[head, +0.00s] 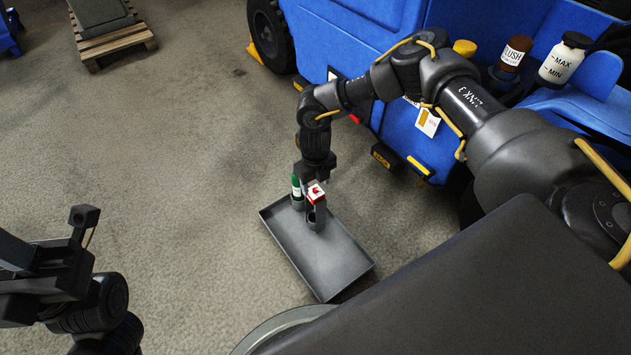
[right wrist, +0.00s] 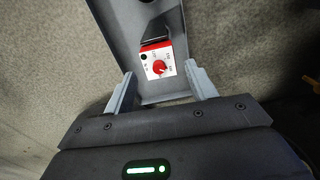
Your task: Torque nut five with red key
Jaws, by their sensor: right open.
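The red key (head: 316,192) has a red and white head and stands in a dark holder (head: 317,216) in the grey tray. In the right wrist view the red key (right wrist: 158,65) shows a white face with a red dial. My right gripper (head: 311,183) is over the tray, at the key's head. In the wrist view its two fingers (right wrist: 162,92) are open, with the key's head in line with the gap between them; contact is not seen. A green key (head: 296,186) stands beside it. My left gripper (head: 62,250) is at the lower left; its jaws are unclear. No numbered nut can be made out.
The grey tray (head: 335,262) lies on the concrete floor, its near part empty. A blue vehicle (head: 455,135) with bottles (head: 562,60) on it stands at the back right. A wooden pallet (head: 118,45) is at the far left. The floor at middle left is clear.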

